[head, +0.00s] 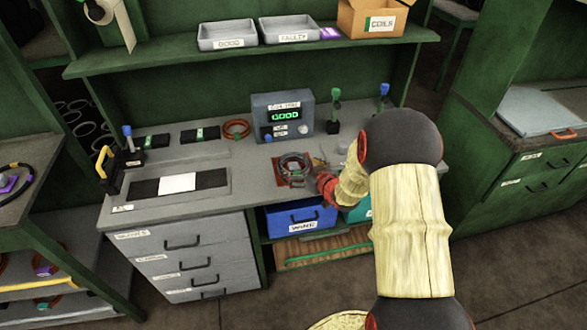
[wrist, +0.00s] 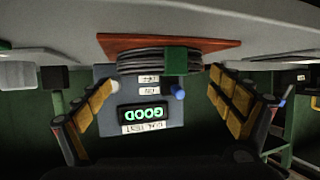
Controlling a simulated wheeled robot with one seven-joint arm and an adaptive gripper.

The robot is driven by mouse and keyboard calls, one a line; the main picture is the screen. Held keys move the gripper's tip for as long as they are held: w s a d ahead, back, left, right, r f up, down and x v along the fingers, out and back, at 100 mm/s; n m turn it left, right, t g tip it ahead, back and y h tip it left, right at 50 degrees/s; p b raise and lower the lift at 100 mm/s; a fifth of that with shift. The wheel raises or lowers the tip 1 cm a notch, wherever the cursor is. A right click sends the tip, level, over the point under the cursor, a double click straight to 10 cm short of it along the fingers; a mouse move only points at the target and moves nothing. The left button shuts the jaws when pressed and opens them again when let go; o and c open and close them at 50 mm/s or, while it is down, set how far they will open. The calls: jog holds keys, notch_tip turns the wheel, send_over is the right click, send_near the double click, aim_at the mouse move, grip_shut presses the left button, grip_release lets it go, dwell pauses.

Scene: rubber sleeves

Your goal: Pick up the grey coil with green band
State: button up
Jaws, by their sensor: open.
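The grey coil with green band (head: 294,161) lies on a red square mat (head: 281,178) on the workbench. In the wrist view, which is upside down, the coil (wrist: 138,62) shows edge-on against the red mat (wrist: 112,42), with its green band (wrist: 176,60) facing me. My gripper (head: 312,178) is low over the bench at the coil's right front side. In the wrist view, my gripper (wrist: 157,82) is open and empty. The coil appears between its two fingers, ahead of the tips, with no visible contact.
A test box (head: 283,116) with a lit "GOOD" display stands behind the mat. An orange-red coil (head: 236,129) lies to its left. Upright posts with green (head: 335,110) and blue (head: 382,100) tops stand to the right. A blue bin (head: 300,217) is below the bench.

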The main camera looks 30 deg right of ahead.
aim_at(296, 168)
jog(key=shift+o, duration=0.4)
jog(key=shift+b+x, duration=0.4)
jog(key=shift+x, duration=1.15)
jog(key=shift+c, duration=1.3)
jog(key=c, duration=1.1)
jog(key=shift+c, duration=0.7)
